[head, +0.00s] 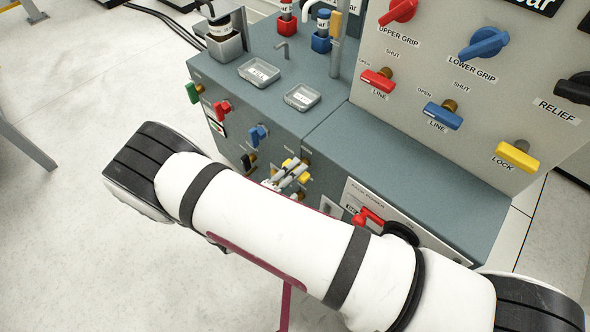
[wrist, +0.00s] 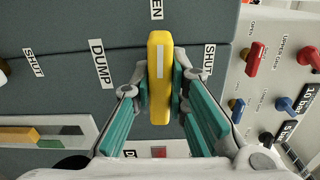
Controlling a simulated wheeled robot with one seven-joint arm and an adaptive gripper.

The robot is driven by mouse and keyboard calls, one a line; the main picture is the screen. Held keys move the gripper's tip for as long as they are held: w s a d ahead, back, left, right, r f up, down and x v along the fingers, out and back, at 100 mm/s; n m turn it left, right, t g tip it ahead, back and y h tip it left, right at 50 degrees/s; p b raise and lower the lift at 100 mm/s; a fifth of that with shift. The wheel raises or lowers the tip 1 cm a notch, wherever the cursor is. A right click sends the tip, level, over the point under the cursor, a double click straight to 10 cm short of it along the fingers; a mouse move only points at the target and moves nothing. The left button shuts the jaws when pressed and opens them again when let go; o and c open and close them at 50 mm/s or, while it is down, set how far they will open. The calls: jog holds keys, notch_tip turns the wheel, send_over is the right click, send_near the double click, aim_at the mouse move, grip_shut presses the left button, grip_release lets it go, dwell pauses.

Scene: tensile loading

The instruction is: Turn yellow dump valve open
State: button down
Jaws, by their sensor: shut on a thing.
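The yellow dump valve handle (wrist: 160,78) stands in the middle of the wrist view, its long side running up and down the picture. The word DUMP (wrist: 101,64) is on the panel to its left, SHUT (wrist: 209,59) to its right and part of OPEN (wrist: 157,10) above it. My gripper (wrist: 161,88) has a finger on each side of the handle and is shut on it. In the head view my gripper (head: 291,174) is small at the front of the grey cabinet, largely behind my arm, with a bit of yellow at its tips.
Green (head: 194,92), red (head: 222,109) and blue (head: 258,135) valve handles line the cabinet front left of my gripper. A red handle (head: 368,217) is to the right. The upright panel (head: 480,90) carries more coloured knobs. Open floor (head: 60,200) lies at left.

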jog(key=shift+a+n, duration=0.1)
jog(key=shift+n, duration=0.3)
jog(key=c, duration=1.6)
grip_release()
jog(key=shift+o, duration=0.2)
jog(key=v, duration=1.2)
